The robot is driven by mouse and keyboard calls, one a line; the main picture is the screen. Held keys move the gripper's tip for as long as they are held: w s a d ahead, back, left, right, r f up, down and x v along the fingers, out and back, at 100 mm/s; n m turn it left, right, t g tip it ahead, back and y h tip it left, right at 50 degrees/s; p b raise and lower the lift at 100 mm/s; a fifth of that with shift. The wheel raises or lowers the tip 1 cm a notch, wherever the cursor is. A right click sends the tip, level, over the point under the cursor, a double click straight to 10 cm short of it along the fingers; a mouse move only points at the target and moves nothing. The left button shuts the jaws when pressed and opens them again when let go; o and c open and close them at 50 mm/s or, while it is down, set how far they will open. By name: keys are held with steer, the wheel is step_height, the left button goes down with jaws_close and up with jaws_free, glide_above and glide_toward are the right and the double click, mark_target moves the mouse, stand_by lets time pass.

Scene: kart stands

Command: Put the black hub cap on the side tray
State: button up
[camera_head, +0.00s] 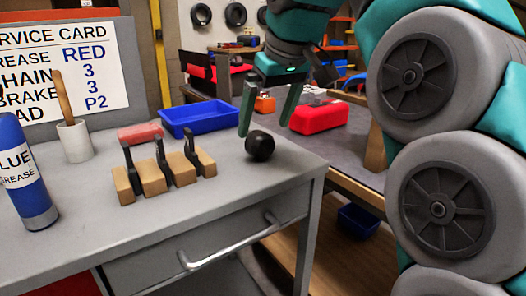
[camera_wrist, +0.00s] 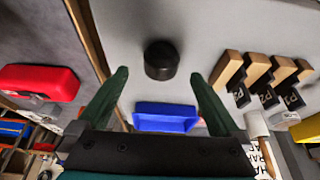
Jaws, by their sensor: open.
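A black hub cap (camera_head: 259,145), short and round, stands on the grey worktop (camera_head: 225,230) near its right edge. In the wrist view the hub cap (camera_wrist: 161,60) lies ahead, centred between my fingers and just beyond their tips. My gripper (camera_head: 268,118) is open and empty, its green fingers pointing down over the hub cap. My gripper (camera_wrist: 158,76) shows both fingers spread in the wrist view. A blue tray (camera_head: 200,117) sits at the back of the worktop; it also shows in the wrist view (camera_wrist: 166,122). I cannot tell whether it is the side tray.
Wooden blocks with black levers (camera_head: 165,170) stand left of the hub cap. A red case (camera_head: 319,117) lies on the surface to the right.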

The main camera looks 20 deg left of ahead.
mark_target(262, 133)
steer(key=shift+x, duration=1.9)
steer(key=shift+s, duration=0.1)
steer(key=shift+c, duration=0.4)
steer(key=c, duration=1.5)
steer(key=shift+r, duration=0.2)
